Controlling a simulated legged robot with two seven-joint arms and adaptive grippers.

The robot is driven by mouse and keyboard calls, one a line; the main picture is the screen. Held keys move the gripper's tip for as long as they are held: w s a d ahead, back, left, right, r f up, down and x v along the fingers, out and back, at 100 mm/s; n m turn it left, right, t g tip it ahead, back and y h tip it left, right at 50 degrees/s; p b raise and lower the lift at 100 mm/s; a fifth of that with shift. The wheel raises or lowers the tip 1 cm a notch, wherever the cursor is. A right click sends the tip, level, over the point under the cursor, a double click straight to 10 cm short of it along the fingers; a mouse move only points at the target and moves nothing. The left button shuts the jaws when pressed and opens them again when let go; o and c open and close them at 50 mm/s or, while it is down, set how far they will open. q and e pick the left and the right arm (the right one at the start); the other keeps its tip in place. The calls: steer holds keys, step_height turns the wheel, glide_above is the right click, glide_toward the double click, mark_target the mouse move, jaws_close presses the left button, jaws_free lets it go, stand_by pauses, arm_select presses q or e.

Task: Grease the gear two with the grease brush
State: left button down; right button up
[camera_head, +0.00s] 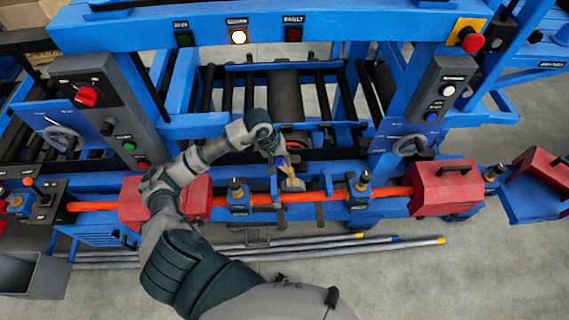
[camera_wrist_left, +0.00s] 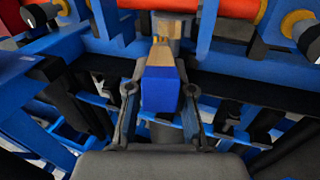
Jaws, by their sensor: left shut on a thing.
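My left gripper (camera_head: 280,163) reaches over the machine's front rail in the head view and is shut on the grease brush. The brush head is close to the shaft (camera_wrist_left: 215,28); contact cannot be made out. My right gripper is not in view.
The orange shaft (camera_head: 331,196) runs along the blue machine's front, with red housings (camera_head: 444,188) near its right part. Bearing blocks (camera_head: 238,197) flank the middle. A handwheel (camera_head: 409,146) and control posts (camera_head: 440,97) stand behind. Long rods (camera_head: 350,242) lie on the floor in front.

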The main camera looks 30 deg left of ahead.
arm_select(q)
steer(key=shift+d, duration=0.15)
steer(key=shift+d+r, duration=0.1)
steer(key=shift+d, duration=0.2)
steer(key=shift+w+d, duration=0.1)
steer(key=shift+w+d+f+g, duration=0.25)
steer(key=shift+d+f+g, duration=0.1)
steer(key=shift+f, duration=0.1)
steer(key=shift+w+f, duration=0.1)
steer(key=shift+a+h, duration=0.1)
steer(key=shift+h, duration=0.2)
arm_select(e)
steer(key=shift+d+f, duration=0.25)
arm_select(q)
steer(key=shift+b, duration=0.3)
